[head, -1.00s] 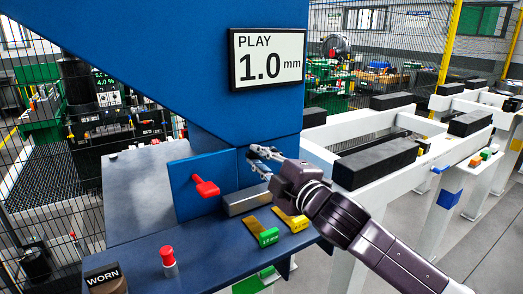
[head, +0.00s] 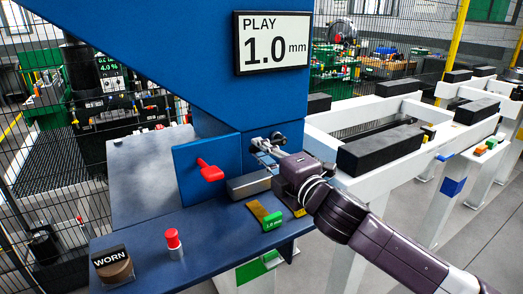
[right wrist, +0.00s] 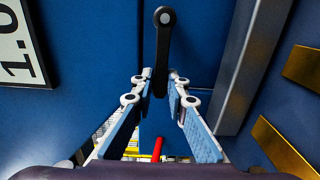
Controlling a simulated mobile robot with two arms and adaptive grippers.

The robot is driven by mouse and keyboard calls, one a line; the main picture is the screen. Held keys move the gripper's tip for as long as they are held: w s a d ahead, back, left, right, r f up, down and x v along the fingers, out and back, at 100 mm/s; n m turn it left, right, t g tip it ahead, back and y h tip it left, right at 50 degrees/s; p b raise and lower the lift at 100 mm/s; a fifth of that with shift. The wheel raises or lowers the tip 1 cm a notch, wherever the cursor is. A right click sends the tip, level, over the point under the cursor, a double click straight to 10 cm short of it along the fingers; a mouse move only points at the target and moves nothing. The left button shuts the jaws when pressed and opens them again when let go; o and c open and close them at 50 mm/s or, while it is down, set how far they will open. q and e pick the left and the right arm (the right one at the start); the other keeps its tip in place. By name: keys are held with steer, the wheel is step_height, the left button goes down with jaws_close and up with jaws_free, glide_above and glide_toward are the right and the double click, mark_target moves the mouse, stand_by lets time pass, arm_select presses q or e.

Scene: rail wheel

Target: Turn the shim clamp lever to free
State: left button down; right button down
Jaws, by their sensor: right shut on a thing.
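The shim clamp lever (right wrist: 162,55) is a black bar with a round pivot at its top in the right wrist view. It lies against a blue face, its lower end between my fingertips. In the head view its dark round end (head: 278,137) shows at the right edge of the blue housing, and the rest is mostly hidden by my gripper. My right gripper (head: 265,149) is shut on the lever; its fingertips (right wrist: 160,82) close in from both sides. My left gripper is not in view.
A red handle (head: 209,171) stands on a blue panel left of the gripper. A steel bar (head: 249,184), a green-ended shim (head: 272,220), a red-topped post (head: 174,243) and a "WORN" block (head: 112,264) are on the blue bench (head: 215,262). A display (head: 271,42) reads 1.0 mm.

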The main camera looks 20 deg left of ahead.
steer(key=shift+f, duration=0.25)
steer(key=c, duration=1.9)
jaws_free()
steer(key=shift+r, duration=0.1)
steer(key=v, duration=1.2)
steer(key=shift+s, duration=0.1)
